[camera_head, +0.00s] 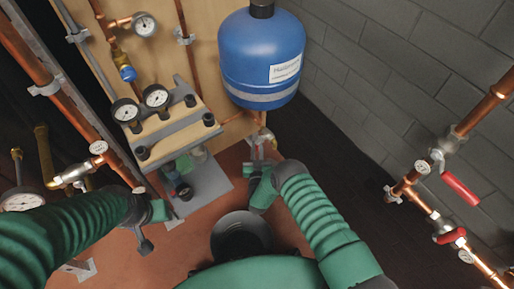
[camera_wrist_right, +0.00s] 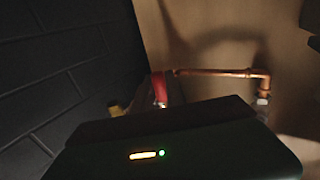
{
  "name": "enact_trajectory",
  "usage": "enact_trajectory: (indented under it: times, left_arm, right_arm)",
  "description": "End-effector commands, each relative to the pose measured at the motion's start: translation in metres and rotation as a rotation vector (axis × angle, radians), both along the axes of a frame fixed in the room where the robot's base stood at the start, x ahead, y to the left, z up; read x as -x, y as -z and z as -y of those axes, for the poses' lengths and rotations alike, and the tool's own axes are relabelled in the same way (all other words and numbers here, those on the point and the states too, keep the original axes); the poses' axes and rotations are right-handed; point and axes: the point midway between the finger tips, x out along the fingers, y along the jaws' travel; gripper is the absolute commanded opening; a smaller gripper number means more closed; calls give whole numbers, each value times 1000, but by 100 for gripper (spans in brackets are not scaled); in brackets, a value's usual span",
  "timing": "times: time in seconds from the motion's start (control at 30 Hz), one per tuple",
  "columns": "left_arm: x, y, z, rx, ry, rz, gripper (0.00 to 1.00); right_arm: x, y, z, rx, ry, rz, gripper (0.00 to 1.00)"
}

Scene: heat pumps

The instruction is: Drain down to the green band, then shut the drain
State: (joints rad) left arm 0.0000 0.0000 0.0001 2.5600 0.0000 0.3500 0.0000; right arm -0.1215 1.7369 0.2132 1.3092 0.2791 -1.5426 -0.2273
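The blue vessel (camera_head: 262,55) with a white label hangs on the wooden board. Below it, a small brass and copper fitting (camera_head: 264,134) shows. My right gripper (camera_head: 262,146) is at this fitting, pointing away from me; its fingers are too small to tell open or shut. In the right wrist view, a red handle (camera_wrist_right: 159,88) stands just beyond the dark gripper body, joined to a copper pipe (camera_wrist_right: 215,72). The fingers are hidden there. Round gauges (camera_head: 125,110) are at the left; no green band is readable. My left gripper (camera_head: 146,243) is low at the left, its opening unclear.
Another gauge (camera_head: 145,24) is at the top. Copper pipework with a red lever (camera_head: 460,188) runs at the right. A grey block wall (camera_head: 400,70) is behind. The reddish floor (camera_head: 200,240) is mostly clear.

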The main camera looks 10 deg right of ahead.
Motion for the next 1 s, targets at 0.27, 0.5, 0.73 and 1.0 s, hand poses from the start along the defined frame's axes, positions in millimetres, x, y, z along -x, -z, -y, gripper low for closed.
enact_trajectory:
  times: [0.27, 0.5, 0.73, 1.0]
  left_arm:
    - [0, 0, 0, 0, 0, 0, 36]
    - [0, -4, 0, 0, 0, 0, 36]
    - [0, -24, 0, 0, 0, 0, 36]
    - [0, -60, 0, 0, 0, 0, 36]
  right_arm:
    - [0, 0, 0, 0, 0, 0, 0]
    - [1, -1, 0, 5, -1, -14, 0]
    - [5, -6, 1, 38, -2, -93, 0]
    - [13, -10, 4, 116, -2, -287, 0]
